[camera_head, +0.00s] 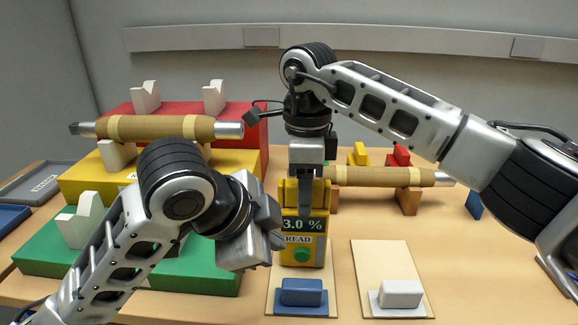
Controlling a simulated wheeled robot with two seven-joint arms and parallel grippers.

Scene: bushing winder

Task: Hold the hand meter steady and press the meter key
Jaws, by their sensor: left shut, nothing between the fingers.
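The hand meter (318,256) is a yellow upright device with a dark display whose visible part reads 3.0 %. Below the display are a READ label and the green round meter key (302,255). My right gripper (305,183) points down from above and is shut on the top of the meter. My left gripper (279,240) is shut and empty, at the meter's left side near the display and label. It covers part of the meter's left edge. I cannot tell whether its tips touch the meter; the key is in view.
Wound bushings lie at the left (160,128) and behind the meter (385,176). Red (250,112), yellow (75,180) and green (190,283) blocks step up at left. Boards with a blue block (302,292) and a white block (400,294) lie in front.

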